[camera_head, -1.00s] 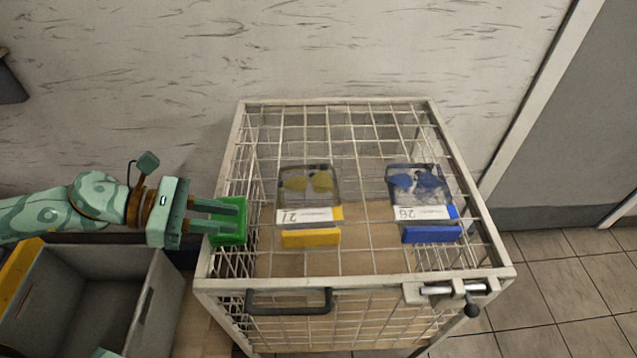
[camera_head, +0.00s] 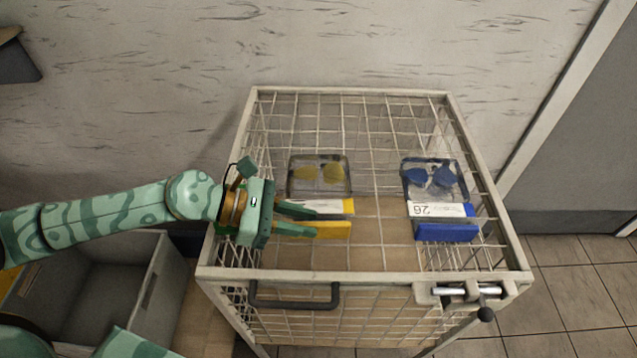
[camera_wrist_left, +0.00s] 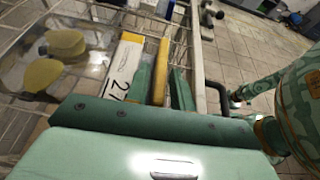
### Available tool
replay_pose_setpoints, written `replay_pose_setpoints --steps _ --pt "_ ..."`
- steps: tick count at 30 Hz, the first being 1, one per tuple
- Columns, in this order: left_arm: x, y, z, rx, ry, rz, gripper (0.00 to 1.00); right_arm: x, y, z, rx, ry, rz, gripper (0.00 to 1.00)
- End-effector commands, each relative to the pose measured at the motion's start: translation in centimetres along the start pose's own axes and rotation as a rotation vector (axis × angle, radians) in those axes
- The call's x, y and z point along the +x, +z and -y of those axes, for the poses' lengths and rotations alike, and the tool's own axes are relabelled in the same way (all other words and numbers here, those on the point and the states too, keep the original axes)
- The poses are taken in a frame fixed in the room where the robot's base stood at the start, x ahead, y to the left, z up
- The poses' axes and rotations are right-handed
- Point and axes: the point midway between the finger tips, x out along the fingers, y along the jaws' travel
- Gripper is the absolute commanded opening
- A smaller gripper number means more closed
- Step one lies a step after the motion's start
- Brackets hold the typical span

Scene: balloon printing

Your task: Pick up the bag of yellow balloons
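The bag of yellow balloons (camera_head: 320,174) is clear, with yellow balloons inside, a white label and a yellow bar (camera_head: 335,229) along its near edge. In the left wrist view the yellow bar (camera_wrist_left: 161,70) shows between the two green fingers, with a gap to the right finger. The label (camera_wrist_left: 123,68) reads 27.
A similar bag of blue balloons (camera_head: 434,182) with a blue bar is at the cage's right. The wire cage (camera_head: 378,275) has a dark handle (camera_head: 293,296) and a latch in front. A grey bin (camera_head: 150,285) stands at left. Cage space between the bags is clear.

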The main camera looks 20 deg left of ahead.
Motion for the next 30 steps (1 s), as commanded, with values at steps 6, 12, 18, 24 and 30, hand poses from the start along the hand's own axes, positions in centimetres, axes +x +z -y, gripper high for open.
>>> replay_pose_setpoints --steps 6,12,18,24,30 --pt "3.1 0.5 0.1 0.001 0.001 0.003 0.24 -0.7 -0.1 0.0 0.000 0.001 -0.003 0.36" --pt "3.5 0.3 0.1 0.000 0.001 0.001 0.24 -0.7 0.0 0.0 0.000 0.001 -0.002 0.36" --pt "3.5 0.3 0.1 0.000 0.001 0.001 0.00 -0.7 0.1 0.0 0.000 0.000 0.000 0.36" --pt "3.5 0.3 0.1 0.001 0.001 0.001 0.00 -0.7 0.1 0.1 0.000 0.000 0.000 0.36" --pt "3.1 1.0 0.1 0.003 0.002 0.002 0.00 -1.0 0.0 0.1 0.000 0.000 -0.002 0.36"
